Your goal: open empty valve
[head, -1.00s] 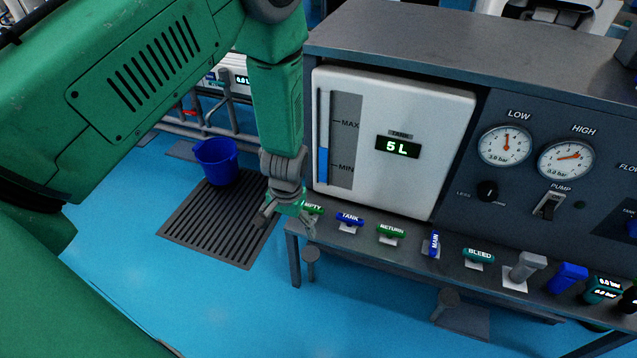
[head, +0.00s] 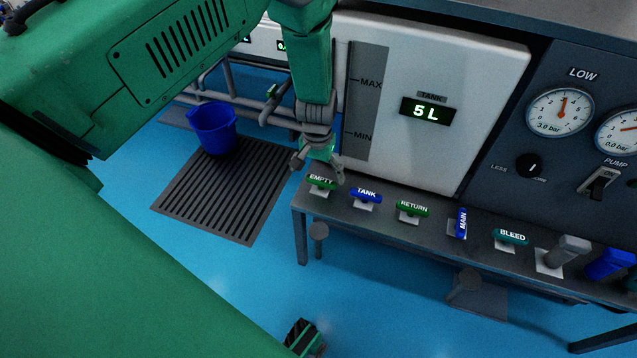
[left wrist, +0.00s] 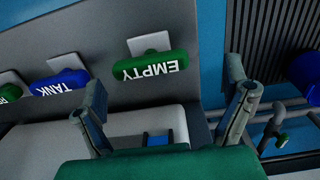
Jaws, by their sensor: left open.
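The green EMPTY valve handle (head: 321,184) lies at the left end of the bench's valve row, with a pale plate under it. My left gripper (head: 317,168) is open, just above and behind this handle in the head view, and its fingers partly overlap the handle's edge. In the left wrist view the EMPTY handle (left wrist: 150,66) lies ahead of my two spread fingers (left wrist: 167,95), near the middle of the gap. Nothing is between the fingers, and contact with the handle does not show. My right gripper is not in view.
The blue TANK handle (head: 366,196), green RETURN handle (head: 413,209), upright MAIN handle (head: 461,223) and BLEED handle (head: 511,237) follow to the right. The white tank panel (head: 480,80) reads 5 L. A blue bucket (head: 214,130) stands on a floor grate (head: 222,200).

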